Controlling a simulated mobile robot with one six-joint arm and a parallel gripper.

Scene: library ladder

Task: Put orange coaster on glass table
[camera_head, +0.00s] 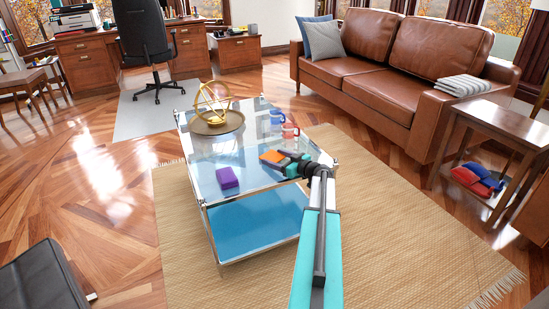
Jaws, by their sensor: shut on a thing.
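The orange coaster (271,157) is at the tip of my gripper (283,160), which is shut on it. The gripper and coaster are over the near right part of the glass table (214,208). I cannot tell whether the coaster touches the glass or is held just above it. The table has a clear top, a metal frame and a blue lower shelf. My teal arm comes in from the bottom of the view and hides part of the table's near right edge.
On the table, a purple block (227,178) lies left of the gripper. A red mug (289,132) and a blue mug (277,119) stand just behind it. A gold sphere ornament (214,101) stands on a round tray (231,123) farther back. A brown sofa (395,90) is beyond.

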